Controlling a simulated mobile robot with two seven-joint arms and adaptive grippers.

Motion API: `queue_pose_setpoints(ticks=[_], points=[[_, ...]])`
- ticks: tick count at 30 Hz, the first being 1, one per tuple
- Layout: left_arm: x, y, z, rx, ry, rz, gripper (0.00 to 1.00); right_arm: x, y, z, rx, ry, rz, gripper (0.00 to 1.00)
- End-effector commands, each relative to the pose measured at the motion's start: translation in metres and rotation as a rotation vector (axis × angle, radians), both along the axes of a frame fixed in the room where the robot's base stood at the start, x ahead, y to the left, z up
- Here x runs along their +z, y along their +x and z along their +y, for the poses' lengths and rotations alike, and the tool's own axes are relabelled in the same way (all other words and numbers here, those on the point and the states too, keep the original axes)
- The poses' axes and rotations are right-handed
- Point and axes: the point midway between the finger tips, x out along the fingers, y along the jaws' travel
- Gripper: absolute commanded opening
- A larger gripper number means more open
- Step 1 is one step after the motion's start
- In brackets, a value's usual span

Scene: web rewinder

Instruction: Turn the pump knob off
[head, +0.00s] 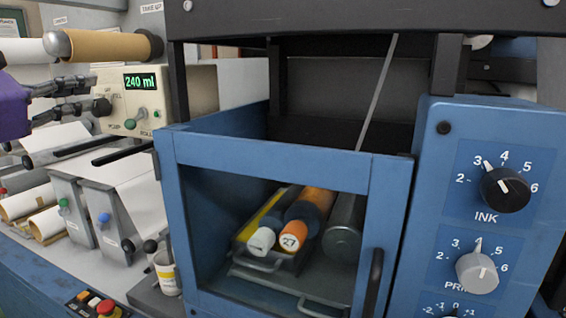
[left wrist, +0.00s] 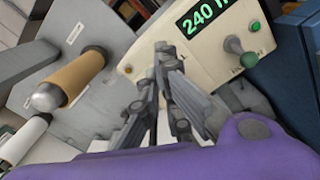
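The cream control panel (head: 140,95) with a green "240 ml" display stands at the left in the head view; it also fills the top of the left wrist view (left wrist: 222,62). My left gripper (head: 100,94) reaches in from the left, its fingertips before the panel's left part. Its two fingers are apart in the head view, with no object clearly held. In the left wrist view the fingers (left wrist: 168,60) cover part of the panel. The pump knob cannot be made out clearly; the fingers overlap that area. My right gripper is not in view.
A green-tipped lever (head: 130,124) sticks out of the panel near the fingers. A brown roll (head: 105,45) on a shaft is just above the gripper. The blue cabinet (head: 180,220) stands right of the panel, with INK (head: 505,190) and lower dials further right.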

Motion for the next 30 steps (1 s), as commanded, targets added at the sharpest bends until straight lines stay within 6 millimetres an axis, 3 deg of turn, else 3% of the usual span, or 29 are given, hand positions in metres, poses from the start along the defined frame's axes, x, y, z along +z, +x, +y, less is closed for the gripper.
queue_pose_setpoints(ticks=[11, 24, 30], points=[[0.006, 0.001, 0.002, 0.007, 0.001, 0.002, 0.0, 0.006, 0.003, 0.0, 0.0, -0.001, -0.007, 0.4], [0.005, -0.044, 0.019, 0.002, -0.001, 0.004, 0.0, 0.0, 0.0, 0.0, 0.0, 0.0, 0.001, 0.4], [0.006, -0.055, 0.022, 0.001, 0.0, 0.004, 0.0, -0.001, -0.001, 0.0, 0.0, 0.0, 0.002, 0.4]])
